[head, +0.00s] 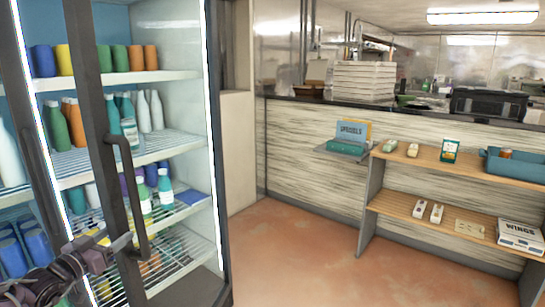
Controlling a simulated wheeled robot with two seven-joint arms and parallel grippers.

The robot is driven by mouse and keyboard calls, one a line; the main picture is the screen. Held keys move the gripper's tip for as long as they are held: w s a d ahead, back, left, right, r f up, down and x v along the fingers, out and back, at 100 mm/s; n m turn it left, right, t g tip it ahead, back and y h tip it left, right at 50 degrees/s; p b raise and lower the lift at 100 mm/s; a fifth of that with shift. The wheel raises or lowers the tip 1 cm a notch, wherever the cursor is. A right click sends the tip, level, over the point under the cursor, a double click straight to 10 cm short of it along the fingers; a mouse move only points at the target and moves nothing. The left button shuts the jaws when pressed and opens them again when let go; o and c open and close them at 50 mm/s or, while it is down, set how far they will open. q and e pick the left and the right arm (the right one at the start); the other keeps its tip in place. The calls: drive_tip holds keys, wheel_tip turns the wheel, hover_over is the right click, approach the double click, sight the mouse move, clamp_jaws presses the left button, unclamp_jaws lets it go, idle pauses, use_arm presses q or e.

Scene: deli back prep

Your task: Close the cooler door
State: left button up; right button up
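The cooler (222,150) stands at the left, with lit white strips along its opening and stocked shelves inside. Its dark-framed glass door (88,75) stands open, with a wide gap between its handle-side frame and the right side of the cooler. A long dark handle (139,215) runs down this frame.
Bottles and cups fill the wire shelves (180,140) close behind the door. Red-brown floor (285,255) is clear to the right of the cooler. A wooden shelf unit (475,172) with small boxes and a blue bin (515,168) stands at the right, before a counter.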

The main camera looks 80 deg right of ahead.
drive_tip(key=shift+w+a, duration=0.15)
drive_tip(key=shift+a, duration=0.55)
drive_tip(key=shift+w+a, duration=0.1)
drive_tip(key=shift+a, duration=0.6)
drive_tip(key=shift+w+a+b, duration=0.15)
drive_tip(key=shift+w+a, duration=0.1)
drive_tip(key=shift+a, duration=1.05)
drive_tip(key=shift+w+a+b, duration=0.15)
drive_tip(key=shift+w+a, duration=0.05)
drive_tip(key=shift+a, duration=1.1)
